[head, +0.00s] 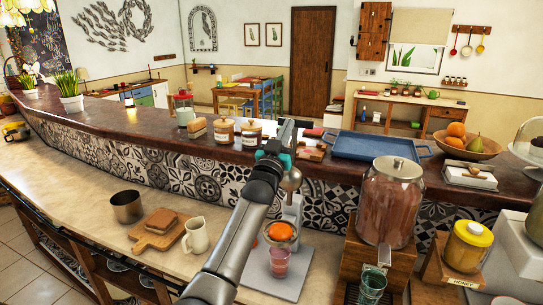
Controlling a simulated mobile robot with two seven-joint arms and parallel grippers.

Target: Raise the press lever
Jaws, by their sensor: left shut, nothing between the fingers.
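A juice press stands on the lower counter in the head view, with a pale grey base (292,283) and an upright column. An orange half (281,232) sits in it, above a pinkish glass (279,262). A rounded metal press head (291,180) hangs above the orange, apart from it. My left gripper (283,138), with teal parts, is at the top of the press, just above and left of the press head. It is shut and empty. The lever cannot be clearly made out; my arm and gripper cover part of that area. My right gripper is not in view.
A drink dispenser (390,205) on a wooden stand is close right of the press. A blue tray (375,148) lies on the raised bar behind. A cutting board (158,232), a white pitcher (195,236) and a metal pot (127,206) stand to the left.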

